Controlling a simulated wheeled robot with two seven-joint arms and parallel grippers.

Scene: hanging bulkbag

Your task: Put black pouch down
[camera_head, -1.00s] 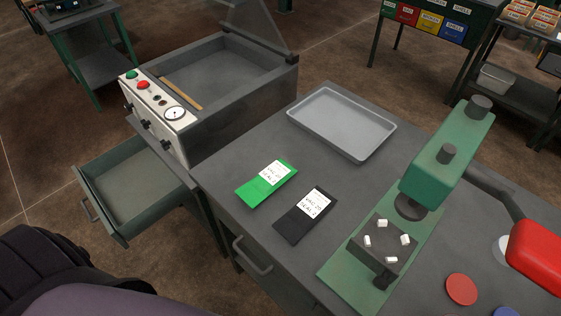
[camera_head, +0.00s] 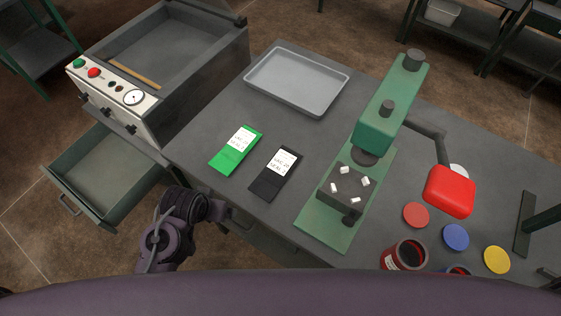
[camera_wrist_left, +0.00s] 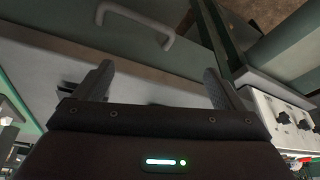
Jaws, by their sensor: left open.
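The black pouch (camera_head: 276,173), with a white label at its far end, lies flat on the grey workbench (camera_head: 215,125). The green pouch (camera_head: 236,150) lies to its left, with a small gap between them. My left arm (camera_head: 170,225) shows at the bench's front edge, below and left of the pouches; its fingers are not clear there. In the left wrist view my left gripper (camera_wrist_left: 158,72) has its two fingers wide apart with nothing between them. My right gripper is out of view.
A grey tray (camera_head: 298,108) sits behind the pouches. A green press (camera_head: 345,200) stands to their right. The sealing machine (camera_head: 160,105) and an open drawer (camera_head: 105,208) are at left. A bench drawer handle (camera_wrist_left: 136,26) shows near the left gripper.

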